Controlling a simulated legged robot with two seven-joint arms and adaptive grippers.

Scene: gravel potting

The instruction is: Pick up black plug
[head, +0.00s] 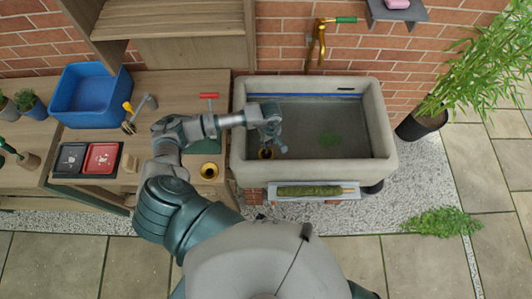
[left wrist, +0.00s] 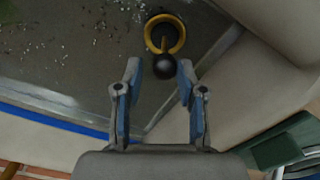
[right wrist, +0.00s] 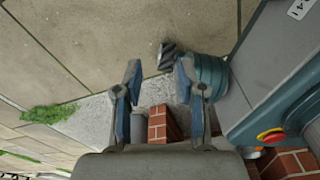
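The black plug (left wrist: 165,67) shows in the left wrist view as a dark round knob on a thin stem. It stands at a gold drain ring (left wrist: 178,45) in the sink floor. In the head view the gold-ringed drain (head: 265,154) is at the sink's left front corner. My left gripper (head: 273,142) is over that corner, pointing down. Its fingers are open, and the knob appears between and just beyond the fingertips, with gaps on both sides. My right gripper (right wrist: 158,68) is open and empty, over the paving and gravel.
The stone sink (head: 376,110) has close walls around my left gripper, and grit lies on its floor. A brass tap (head: 318,45) is above. The left bench holds a blue basin (head: 90,95), a red-handled tool (head: 209,97) and a gold-rimmed dark round item (head: 209,171).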

